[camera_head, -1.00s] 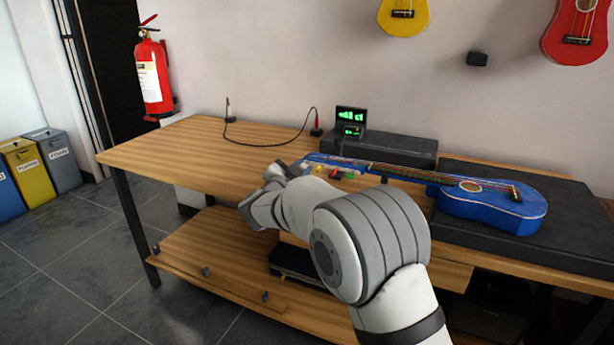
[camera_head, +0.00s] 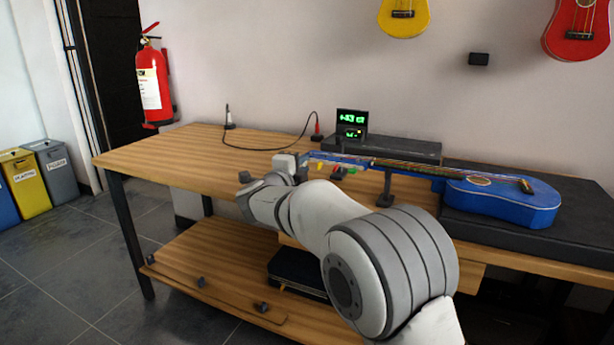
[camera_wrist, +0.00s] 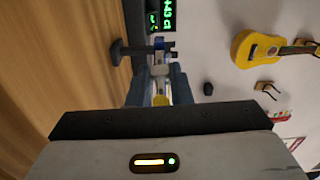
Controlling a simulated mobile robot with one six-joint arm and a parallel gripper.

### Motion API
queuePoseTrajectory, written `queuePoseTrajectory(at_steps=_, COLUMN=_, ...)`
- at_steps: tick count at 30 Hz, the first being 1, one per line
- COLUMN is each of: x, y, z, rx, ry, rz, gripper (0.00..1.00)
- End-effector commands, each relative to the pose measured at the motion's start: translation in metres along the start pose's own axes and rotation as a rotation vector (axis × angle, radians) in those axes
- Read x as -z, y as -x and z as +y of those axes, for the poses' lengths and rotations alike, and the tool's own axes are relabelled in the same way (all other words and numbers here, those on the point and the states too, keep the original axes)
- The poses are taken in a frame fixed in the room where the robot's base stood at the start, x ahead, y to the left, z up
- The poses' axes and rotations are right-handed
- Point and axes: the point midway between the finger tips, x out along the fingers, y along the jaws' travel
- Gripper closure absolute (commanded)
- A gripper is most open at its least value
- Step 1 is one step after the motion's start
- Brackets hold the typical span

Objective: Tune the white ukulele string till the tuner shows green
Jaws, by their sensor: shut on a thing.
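The blue ukulele (camera_head: 510,208) lies face up, its body on a black mat and its headstock to the left. Yellow (camera_head: 320,165), red (camera_head: 338,173) and green (camera_head: 351,170) pegs stand free at the headstock. My gripper (camera_head: 300,164) is at the headstock's left end, shut on a tuning peg that looks like the white one; it is mostly hidden. The wrist view shows the fingers (camera_wrist: 158,88) closed around a pale piece, with a bit of yellow between them. The tuner (camera_head: 351,123) stands behind the neck; its screen shows green digits, seemingly 43 ct, and a small yellow light.
A neck support (camera_head: 386,190) stands under the neck. A black box (camera_head: 410,150) lies behind it. A cable (camera_head: 262,147) with plugs lies on the bare left part of the wooden table (camera_head: 180,150). Yellow (camera_head: 404,18) and red (camera_head: 580,35) ukuleles hang on the wall.

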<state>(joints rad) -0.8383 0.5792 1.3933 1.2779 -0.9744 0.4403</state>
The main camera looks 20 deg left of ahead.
Motion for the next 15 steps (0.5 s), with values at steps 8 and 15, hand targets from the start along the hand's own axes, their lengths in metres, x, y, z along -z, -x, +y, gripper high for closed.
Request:
queuePoseTrajectory(at_steps=8, x=0.0003, y=-0.0005, z=0.0055, rx=0.000, ry=-0.265, rz=0.001, gripper=1.00)
queuePoseTrajectory(at_steps=15, x=0.0008, y=-0.0007, z=0.0054, rx=0.002, ry=-0.493, rz=0.003, gripper=1.00)
